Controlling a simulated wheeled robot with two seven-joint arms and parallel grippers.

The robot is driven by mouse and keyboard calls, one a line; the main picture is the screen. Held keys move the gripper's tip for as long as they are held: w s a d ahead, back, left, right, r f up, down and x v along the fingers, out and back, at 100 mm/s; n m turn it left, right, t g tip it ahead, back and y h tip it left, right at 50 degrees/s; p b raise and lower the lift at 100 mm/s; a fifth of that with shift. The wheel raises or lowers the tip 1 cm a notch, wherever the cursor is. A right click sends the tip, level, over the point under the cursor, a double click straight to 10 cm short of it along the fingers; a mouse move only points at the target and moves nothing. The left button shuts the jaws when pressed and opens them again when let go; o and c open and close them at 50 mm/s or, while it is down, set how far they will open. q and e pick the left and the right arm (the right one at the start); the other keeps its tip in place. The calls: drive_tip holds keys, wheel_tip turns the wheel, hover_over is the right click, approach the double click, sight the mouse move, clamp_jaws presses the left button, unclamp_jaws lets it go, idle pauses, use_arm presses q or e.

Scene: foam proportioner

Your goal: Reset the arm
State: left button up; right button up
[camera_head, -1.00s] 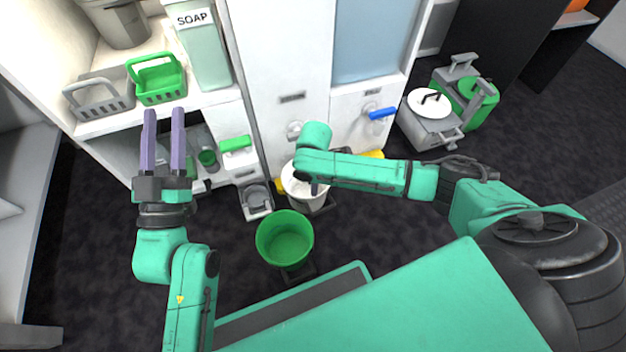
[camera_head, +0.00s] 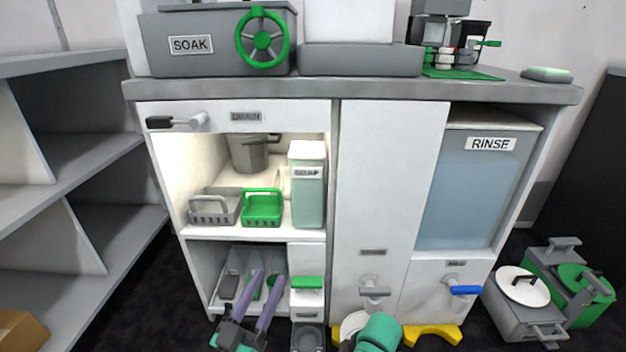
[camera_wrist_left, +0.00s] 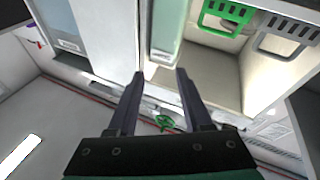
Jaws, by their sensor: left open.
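My left gripper (camera_head: 268,277) shows at the bottom of the head view, in front of the lower left shelf of the white cabinet (camera_head: 388,190). Its two purple-grey fingers are apart with nothing between them. In the left wrist view the open fingers (camera_wrist_left: 160,73) point toward the cabinet, with empty space between the tips. Part of my other arm (camera_head: 378,332) shows at the bottom edge of the head view; its gripper is not in view.
A green basket (camera_head: 262,207), a grey basket (camera_head: 214,208) and a soap dispenser (camera_head: 308,190) stand on the lit shelf. A grey pot (camera_head: 520,305) and a green one stand on the floor at right. A grey shelf unit (camera_head: 75,175) stands at left.

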drive_tip(key=s+a+r+m+t+y+p, duration=0.4)
drive_tip(key=s+a+r+m+t+y, duration=0.25)
drive_tip(key=a+r+m, duration=0.2)
use_arm(q)
drive_tip(key=s+d+f+g+y+p, duration=0.1)
drive_tip(key=s+f+g+p, duration=0.2)
drive_tip(key=s+f+g, duration=0.9)
use_arm(e)
drive_tip(key=s+d+r+m+g+h+p, duration=0.25)
drive_tip(key=s+d+h+p, duration=0.6)
drive_tip(key=d+p, duration=1)
use_arm(q)
drive_tip(key=s+a+g+y+p, duration=0.6)
drive_tip(key=s+a+p, duration=1.1)
drive_tip(key=s, duration=0.5)
drive_tip(key=a+y, duration=0.1)
drive_tip(key=a, duration=0.1)
drive_tip(key=shift+a+r+g+p, duration=0.3)
drive_tip(key=shift+p, duration=0.05)
use_arm(e)
drive_tip(key=s+d+r+g, duration=0.2)
drive_tip(key=s+d, duration=0.1)
drive_tip(key=s, duration=0.5)
drive_tip(key=s+d+r+m+g+h, duration=0.1)
drive_tip(key=s+d+r+g, duration=0.1)
drive_tip(key=s, duration=0.6)
drive_tip(key=shift+d+r+g, duration=0.4)
drive_tip(key=shift+d+r, duration=0.25)
drive_tip(key=shift+d, duration=0.45)
